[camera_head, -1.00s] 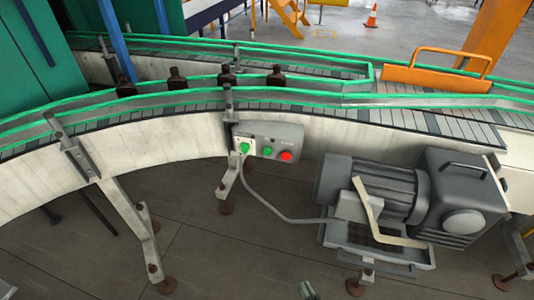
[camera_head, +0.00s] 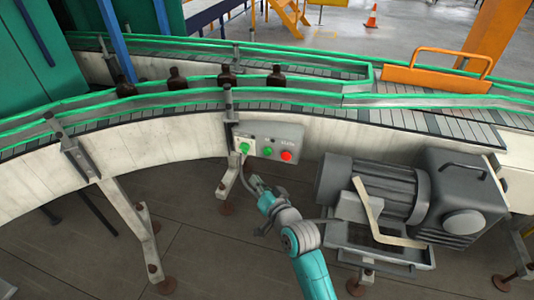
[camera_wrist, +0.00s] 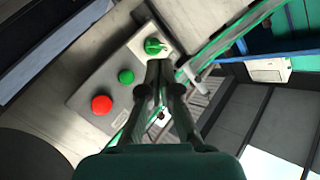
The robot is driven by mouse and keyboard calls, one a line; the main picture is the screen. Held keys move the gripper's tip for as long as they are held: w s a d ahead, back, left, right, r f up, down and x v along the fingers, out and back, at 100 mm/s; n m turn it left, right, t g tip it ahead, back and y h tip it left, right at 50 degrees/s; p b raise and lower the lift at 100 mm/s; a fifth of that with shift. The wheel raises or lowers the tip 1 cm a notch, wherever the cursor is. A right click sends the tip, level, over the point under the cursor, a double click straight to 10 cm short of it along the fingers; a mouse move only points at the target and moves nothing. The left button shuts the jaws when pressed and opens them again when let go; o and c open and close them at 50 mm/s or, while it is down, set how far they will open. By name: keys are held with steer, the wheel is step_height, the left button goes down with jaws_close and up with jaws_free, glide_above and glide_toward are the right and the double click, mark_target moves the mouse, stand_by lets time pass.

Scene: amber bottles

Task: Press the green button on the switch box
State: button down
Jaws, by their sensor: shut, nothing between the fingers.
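The grey switch box (camera_head: 256,131) is fixed to the side of the conveyor. It carries a green knob on a pale plate (camera_head: 244,148) at the left, a round green button (camera_head: 267,152) in the middle and a red button (camera_head: 287,156) at the right. In the wrist view the green knob (camera_wrist: 153,46) lies just beyond my fingertips, the round green button (camera_wrist: 126,77) left of them, and the red button (camera_wrist: 102,105) further left. My gripper (camera_head: 250,178) is shut and empty, below the box in the head view; its fingers (camera_wrist: 160,66) show no clear contact.
The conveyor (camera_head: 330,140) with green rails curves behind the box and carries several amber bottles (camera_head: 178,78). A grey motor (camera_head: 375,185) stands at the right, close to my arm.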

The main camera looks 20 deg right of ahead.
steer(key=shift+w+d, duration=0.1)
steer(key=shift+w, duration=0.05)
steer(key=w+d, duration=0.5)
steer(key=w, duration=0.2)
stand_by(0.6)
stand_by(1.4)
steer(key=shift+w+d, duration=0.25)
steer(key=shift+w, duration=0.05)
steer(key=shift+w+d, duration=0.25)
steer(key=shift+w, duration=0.1)
stand_by(1.1)
steer(key=shift+s, duration=0.1)
steer(key=shift+s+a, duration=0.5)
steer(key=shift+s, duration=0.1)
steer(key=shift+s+a, duration=0.75)
steer(key=shift+s, duration=0.3)
steer(key=shift+s+a, duration=0.7)
steer(key=shift+s, duration=0.3)
